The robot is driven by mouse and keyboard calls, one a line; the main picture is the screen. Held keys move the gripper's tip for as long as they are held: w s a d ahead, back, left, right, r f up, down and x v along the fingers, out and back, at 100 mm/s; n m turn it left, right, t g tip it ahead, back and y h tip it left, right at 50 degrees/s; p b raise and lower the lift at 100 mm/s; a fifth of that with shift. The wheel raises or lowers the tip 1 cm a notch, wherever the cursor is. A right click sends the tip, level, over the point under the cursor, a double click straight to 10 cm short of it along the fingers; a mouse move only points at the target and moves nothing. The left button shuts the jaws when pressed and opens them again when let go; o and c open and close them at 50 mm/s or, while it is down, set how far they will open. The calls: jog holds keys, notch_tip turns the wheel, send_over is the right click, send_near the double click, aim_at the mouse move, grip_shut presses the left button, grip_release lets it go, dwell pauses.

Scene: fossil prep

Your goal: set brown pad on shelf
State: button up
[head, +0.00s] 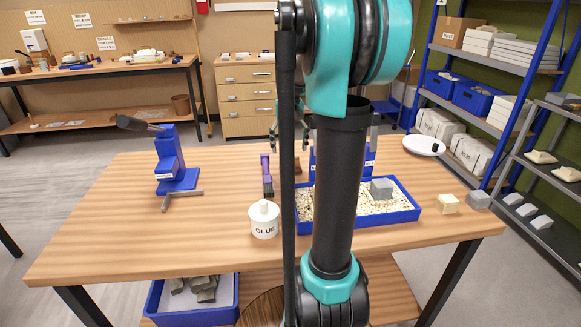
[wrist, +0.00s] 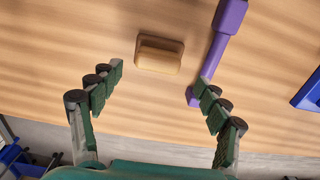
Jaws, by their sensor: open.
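The brown pad (wrist: 160,54) is a small tan-brown block lying flat on the wooden table (head: 120,235). In the wrist view it lies just beyond my gripper (wrist: 160,78), between the lines of the two fingers and apart from both. My gripper is open and empty, its green-padded fingers spread wide. In the head view my arm hides most of the gripper and the pad. A blue-framed shelf unit (head: 487,61) with boxes and blue bins stands at the right. A lower grey shelf unit (head: 545,177) holding pale pieces stands in front of it.
A purple tool (wrist: 228,22) lies close to the pad's right; it also shows in the head view (head: 267,178).

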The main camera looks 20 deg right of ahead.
aim_at(290, 156)
jog(key=f, duration=0.5)
jog(key=shift+s+d, duration=0.1)
jog(key=shift+s, duration=0.15)
jog(key=shift+c, duration=0.4)
jog(key=c, duration=1.3)
jog(key=shift+r, duration=0.1)
